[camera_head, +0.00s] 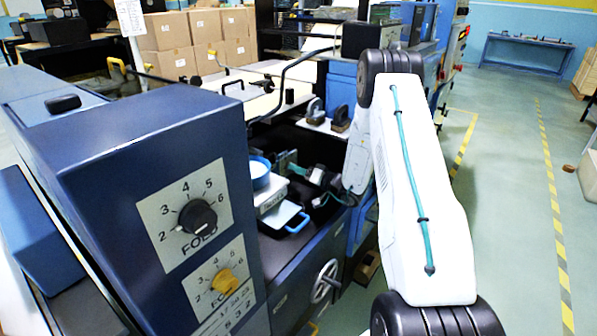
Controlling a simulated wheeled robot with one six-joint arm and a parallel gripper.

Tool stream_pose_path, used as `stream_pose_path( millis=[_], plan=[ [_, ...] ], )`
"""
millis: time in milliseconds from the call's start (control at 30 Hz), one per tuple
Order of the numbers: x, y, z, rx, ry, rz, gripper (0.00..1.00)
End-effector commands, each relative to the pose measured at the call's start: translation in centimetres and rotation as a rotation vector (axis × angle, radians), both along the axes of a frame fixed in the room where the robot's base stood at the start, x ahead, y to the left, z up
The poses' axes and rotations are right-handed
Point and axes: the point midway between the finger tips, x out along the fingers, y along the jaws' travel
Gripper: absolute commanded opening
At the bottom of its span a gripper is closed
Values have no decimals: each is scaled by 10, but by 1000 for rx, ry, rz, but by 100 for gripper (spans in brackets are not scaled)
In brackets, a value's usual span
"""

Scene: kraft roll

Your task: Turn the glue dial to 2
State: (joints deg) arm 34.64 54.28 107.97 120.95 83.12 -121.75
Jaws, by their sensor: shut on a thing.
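My gripper (308,176) is small and dark in the machine's open bay, at the end of my white arm, which bends down from the upper right. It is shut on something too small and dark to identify. A black dial (196,217) marked FOLD, with numbers 2 to 6 around it, sits on the front panel at left. A yellow dial (225,281) with a similar number scale sits below it; its label is partly unreadable. My gripper is to the right of both dials and apart from them. I cannot make out a dial labelled glue.
The blue machine housing (130,125) fills the left. A handwheel (325,281) is below. Cartons (195,38) stand behind. The floor at right is mostly clear.

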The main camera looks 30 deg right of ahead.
Motion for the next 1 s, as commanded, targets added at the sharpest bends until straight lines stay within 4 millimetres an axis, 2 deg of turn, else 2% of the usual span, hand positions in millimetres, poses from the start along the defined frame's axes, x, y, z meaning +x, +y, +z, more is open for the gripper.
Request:
stream_pose_path(
  millis=[567,600,667,700,1000],
  plan=[
    [0,0,-1,-34,-10,0,9],
    [0,0,-1,-34,-10,0,34],
    [0,0,-1,-34,-10,0,51],
    [0,0,-1,-34,-10,0,54],
    [-3,-1,0,-33,-11,-1,54]
  ],
)
